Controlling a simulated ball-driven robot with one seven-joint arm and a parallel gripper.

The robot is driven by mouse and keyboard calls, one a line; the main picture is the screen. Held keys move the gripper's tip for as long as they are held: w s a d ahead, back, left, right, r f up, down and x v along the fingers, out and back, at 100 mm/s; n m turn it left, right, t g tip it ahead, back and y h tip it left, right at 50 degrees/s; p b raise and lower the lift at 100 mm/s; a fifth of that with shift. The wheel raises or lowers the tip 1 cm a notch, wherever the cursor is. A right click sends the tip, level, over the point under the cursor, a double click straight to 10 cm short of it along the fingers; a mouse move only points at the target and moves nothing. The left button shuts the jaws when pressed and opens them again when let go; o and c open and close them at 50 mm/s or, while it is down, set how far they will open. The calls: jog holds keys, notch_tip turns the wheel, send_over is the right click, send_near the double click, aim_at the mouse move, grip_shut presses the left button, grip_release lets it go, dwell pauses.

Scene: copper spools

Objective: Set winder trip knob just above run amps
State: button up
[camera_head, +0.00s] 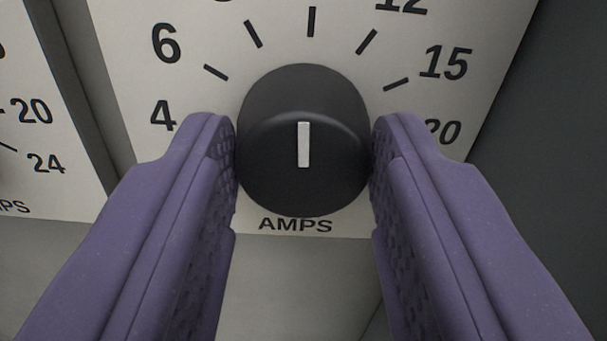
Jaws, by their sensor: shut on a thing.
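The black round trip knob (304,185) sits in the middle of a white scale plate (325,50) marked AMPS. Its white pointer line (303,145) stands nearly upright, towards the top tick, whose number is out of frame. That tick lies between a cut-off number past 6 and the 12. The 4, 6, 12, 15 and 20 show around it. My gripper (304,150) has purple ribbed fingers on the left and right sides of the knob, shut on it. The fingers hide the ticks by 4 and 20.
At the left edge, part of another white dial face (30,80) shows 20, 24 and the letters PS; its needle cannot be made out. A grey surface (300,285) lies below the scale plate. A dark panel (550,110) stands at the right.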

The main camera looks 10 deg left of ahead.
jog(key=m, duration=0.6)
jog(key=shift+f, duration=0.1)
jog(key=shift+m, duration=0.4)
jog(key=shift+s, duration=0.1)
jog(key=o, duration=1.1)
jog(key=shift+c, duration=0.2)
jog(key=v, duration=0.7)
jog(key=shift+s+b, duration=0.35)
jog(key=shift+b, duration=0.1)
jog(key=shift+d, duration=0.15)
